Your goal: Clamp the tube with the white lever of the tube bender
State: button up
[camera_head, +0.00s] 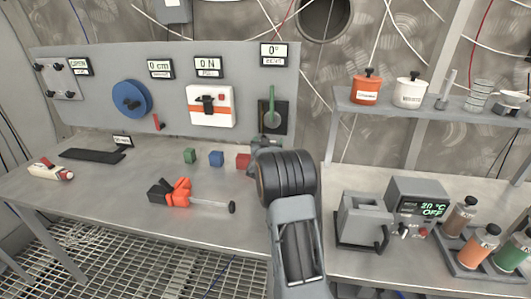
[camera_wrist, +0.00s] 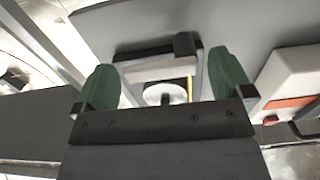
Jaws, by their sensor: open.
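The tube bender (camera_wrist: 128,74) lies ahead between my open gripper's (camera_wrist: 168,85) two green fingers in the wrist view. It has a dark-edged plate, a pale bar with a grey block at one end, a white disc and a thin yellowish strip. I cannot tell for sure which part is the white lever, and no tube is clear. The fingers look empty. In the head view, the dark plate of the bender (camera_head: 287,118) is on the panel under the "0°" display. A green part shows before it; I cannot tell whether it is a finger. My wrist hides the rest.
The white box with an orange stripe (camera_head: 211,106) is left of the bender on the panel. It shows at right in the wrist view (camera_wrist: 295,80). Red (camera_head: 243,160), blue (camera_head: 216,158) and green (camera_head: 189,155) cubes lie below. A shelf (camera_head: 430,109) is at right.

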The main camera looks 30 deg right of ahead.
jog(key=b+v, duration=0.1)
jog(key=v, duration=1.1)
jog(key=shift+s+a, duration=0.2)
jog(key=shift+s, duration=0.15)
